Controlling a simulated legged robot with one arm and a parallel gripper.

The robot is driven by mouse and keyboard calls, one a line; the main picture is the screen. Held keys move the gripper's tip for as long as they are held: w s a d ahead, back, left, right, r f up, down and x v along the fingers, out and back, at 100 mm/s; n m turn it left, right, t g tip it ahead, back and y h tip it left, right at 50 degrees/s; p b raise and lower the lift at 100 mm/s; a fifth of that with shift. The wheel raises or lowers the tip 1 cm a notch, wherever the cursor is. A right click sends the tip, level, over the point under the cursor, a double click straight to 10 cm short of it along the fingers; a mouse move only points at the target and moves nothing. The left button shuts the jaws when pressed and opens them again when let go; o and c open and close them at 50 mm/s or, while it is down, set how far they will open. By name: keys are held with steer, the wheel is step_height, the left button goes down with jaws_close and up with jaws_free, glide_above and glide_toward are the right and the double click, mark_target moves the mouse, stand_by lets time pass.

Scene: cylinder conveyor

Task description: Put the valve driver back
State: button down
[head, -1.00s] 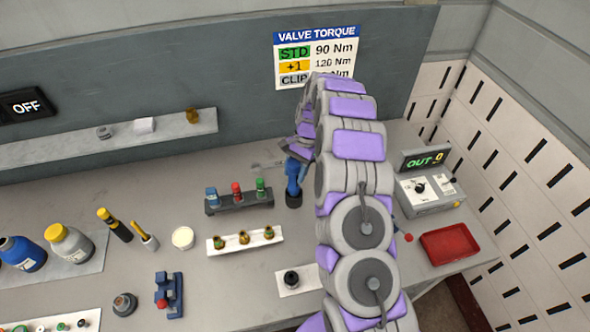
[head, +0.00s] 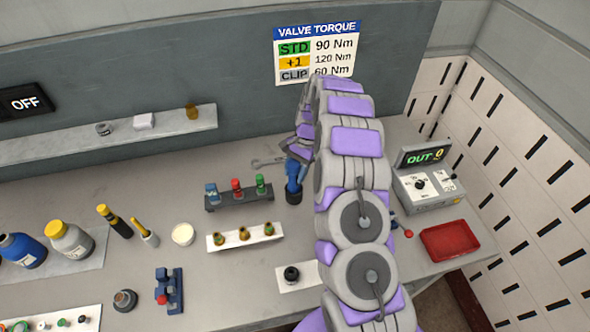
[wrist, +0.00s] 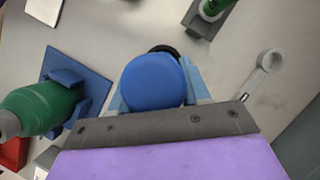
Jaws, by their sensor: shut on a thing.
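The valve driver (head: 294,182) is a blue tool with a dark lower end. It looks upright behind the bench's middle, right of the valve rack, and I cannot tell whether its base touches the bench. My gripper (head: 297,156) is shut on its upper part, partly hidden by my arm. In the wrist view the driver's round blue top (wrist: 154,80) sits between light blue fingers, with a dark ring showing behind it. A green cylinder (wrist: 38,110) lies at the left of the wrist view in a blue holder (wrist: 75,90).
A dark rack (head: 238,201) with blue, red and green valves stands left of the driver. A wrench (head: 267,162) lies behind it. A white block (head: 216,242) with brass fittings is in front. The OUT control box (head: 428,190) and red tray (head: 450,240) are right of my arm.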

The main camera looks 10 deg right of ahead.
mark_target(296, 161)
steer(key=shift+f, duration=0.95)
steer(key=shift+c, duration=2.3)
jaws_free()
steer(key=shift+r+p, duration=0.95)
steer(key=shift+r, duration=2.05)
